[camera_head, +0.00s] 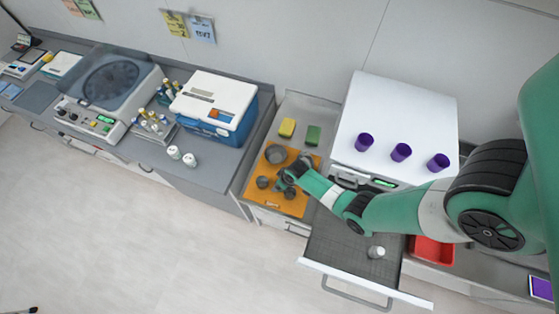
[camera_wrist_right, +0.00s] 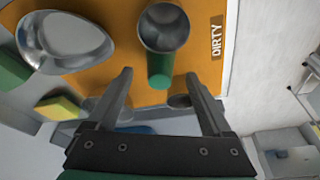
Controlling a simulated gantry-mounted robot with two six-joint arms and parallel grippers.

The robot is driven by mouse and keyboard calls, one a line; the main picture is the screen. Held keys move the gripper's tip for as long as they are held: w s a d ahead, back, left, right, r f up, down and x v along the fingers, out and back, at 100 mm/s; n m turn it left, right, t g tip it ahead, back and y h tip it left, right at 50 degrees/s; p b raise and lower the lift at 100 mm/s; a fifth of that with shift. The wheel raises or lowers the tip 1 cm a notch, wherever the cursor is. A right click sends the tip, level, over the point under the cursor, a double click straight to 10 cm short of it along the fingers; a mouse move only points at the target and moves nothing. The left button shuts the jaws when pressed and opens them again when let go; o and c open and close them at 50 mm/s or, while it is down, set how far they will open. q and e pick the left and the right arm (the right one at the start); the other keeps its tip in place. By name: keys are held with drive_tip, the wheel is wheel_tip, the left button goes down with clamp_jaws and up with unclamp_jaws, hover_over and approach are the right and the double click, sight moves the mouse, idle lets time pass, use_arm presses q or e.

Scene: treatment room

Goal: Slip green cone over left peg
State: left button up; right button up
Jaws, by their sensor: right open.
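No clear cone or peg shows in either view. A green cup-like piece with a grey round mouth (camera_wrist_right: 160,68) lies on the orange mat (camera_wrist_right: 112,20), just beyond my right gripper's fingers in the right wrist view. I cannot tell whether it is the cone. My right gripper (camera_wrist_right: 157,90) is open and empty, with its fingers spread apart. In the head view my right gripper (camera_head: 288,178) hangs over the orange mat (camera_head: 270,202) and hides part of it. My left gripper is not in view.
A metal bowl (camera_wrist_right: 65,38) and small grey cups (camera_head: 263,182) are on the mat. Yellow (camera_head: 287,128) and green (camera_head: 313,135) blocks lie behind it. Three purple cups (camera_head: 401,152) stand on a white machine (camera_head: 390,110). An open drawer (camera_head: 335,250) holds a white cup (camera_head: 376,252).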

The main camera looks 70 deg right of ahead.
drive_tip(key=x, duration=0.2)
drive_tip(key=shift+w+d+f, duration=0.1)
drive_tip(key=shift+w+f, duration=0.05)
drive_tip(key=shift+f, duration=0.2)
clamp_jaws()
drive_tip(key=shift+r, duration=0.1)
